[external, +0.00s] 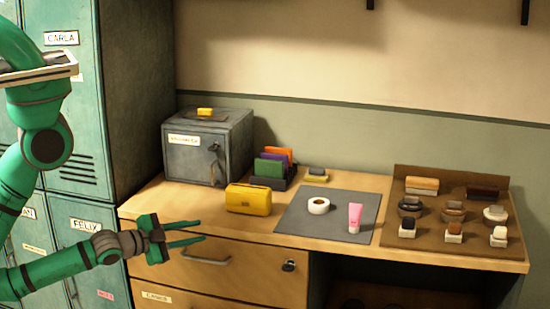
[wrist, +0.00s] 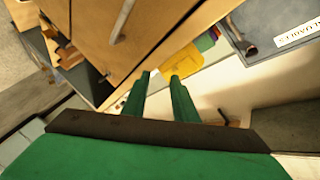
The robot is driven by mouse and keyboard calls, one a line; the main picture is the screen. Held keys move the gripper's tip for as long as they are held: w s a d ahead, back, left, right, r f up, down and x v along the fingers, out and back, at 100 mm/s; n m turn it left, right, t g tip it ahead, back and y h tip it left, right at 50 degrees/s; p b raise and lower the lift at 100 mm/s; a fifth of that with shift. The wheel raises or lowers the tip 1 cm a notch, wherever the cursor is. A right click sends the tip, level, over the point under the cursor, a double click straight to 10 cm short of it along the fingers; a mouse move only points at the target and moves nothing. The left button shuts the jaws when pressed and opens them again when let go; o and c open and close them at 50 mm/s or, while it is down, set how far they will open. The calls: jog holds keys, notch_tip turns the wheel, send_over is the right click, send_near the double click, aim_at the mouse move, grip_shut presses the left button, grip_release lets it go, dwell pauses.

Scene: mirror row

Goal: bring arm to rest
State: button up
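My green arm (external: 60,257) reaches in from the left in the external view, in front of the lockers and the desk. My gripper (external: 199,231) points right, with its two green fingers apart and nothing between them. It appears in front of the desk's upper drawer (external: 210,270), to the left of and below the yellow bag (external: 248,199). In the wrist view the two fingers (wrist: 159,76) are also apart and empty, and the yellow bag (wrist: 185,61) shows beyond their tips.
A grey metal box (external: 190,152) stands on the desk (external: 150,198) at the back left. A file rack (external: 272,170), a grey mat (external: 300,226) with a white tape roll (external: 318,205) and pink tube (external: 355,217), and a brown brush board (external: 405,236) fill the rest. Teal lockers (external: 75,120) stand left.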

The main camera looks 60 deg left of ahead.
jog(key=s+d+f+n+h, duration=0.1)
jog(key=s+n, duration=0.3)
jog(key=s, duration=0.5)
jog(key=s+d+f+n+h, duration=0.1)
jog(key=s+n, duration=0.3)
jog(key=s, duration=0.4)
jog(key=shift+s+d+f+g+h, duration=0.35)
jog(key=shift+d+f+g+h, duration=0.05)
jog(key=shift+d, duration=0.5)
jog(key=shift+c, duration=0.6)
